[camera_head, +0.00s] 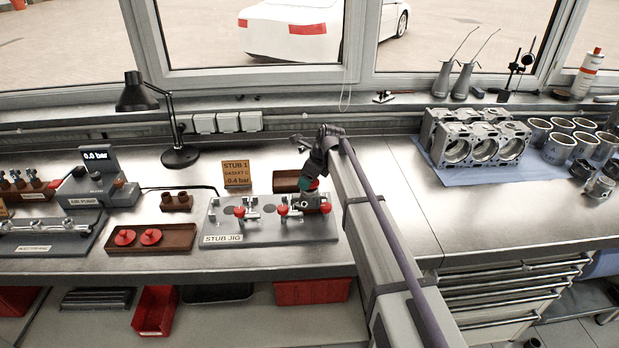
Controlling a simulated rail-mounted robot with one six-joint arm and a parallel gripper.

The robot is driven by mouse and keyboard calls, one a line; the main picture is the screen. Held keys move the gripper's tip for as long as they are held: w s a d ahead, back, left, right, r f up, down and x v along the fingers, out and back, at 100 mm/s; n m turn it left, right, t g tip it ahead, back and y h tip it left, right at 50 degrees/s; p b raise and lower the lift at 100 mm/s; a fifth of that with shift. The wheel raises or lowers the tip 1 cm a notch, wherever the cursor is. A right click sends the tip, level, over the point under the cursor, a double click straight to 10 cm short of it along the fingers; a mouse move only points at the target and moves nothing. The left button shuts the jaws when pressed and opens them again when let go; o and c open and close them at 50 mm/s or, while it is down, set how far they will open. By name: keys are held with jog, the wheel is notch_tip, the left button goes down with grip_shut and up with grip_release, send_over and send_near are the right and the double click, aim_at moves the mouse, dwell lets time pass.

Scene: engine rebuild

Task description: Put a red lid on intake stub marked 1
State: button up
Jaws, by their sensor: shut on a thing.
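My gripper (309,194) is over the right part of the grey stub jig (222,228). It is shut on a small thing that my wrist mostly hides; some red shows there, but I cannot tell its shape. Two red lids (125,237) (150,236) lie in a brown tray (190,240) left of the jig. Stub numbers on the jig are too small to read.
An air pump (97,190) showing 0.0 bar and a small brown block (177,201) stand left. A brown tray (286,181) sits behind the jig. A black lamp (180,155) stands at the back. An engine block (470,140) sits right; the bench between is clear.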

jog(key=shift+f, duration=0.15)
jog(key=shift+f+b, duration=0.35)
jog(key=shift+b, duration=0.15)
jog(key=shift+f, duration=0.25)
dwell(0.8)
jog(key=o, duration=1)
notch_tip(320, 180, up, 8)
jog(key=p, duration=0.7)
jog(key=shift+f, duration=0.2)
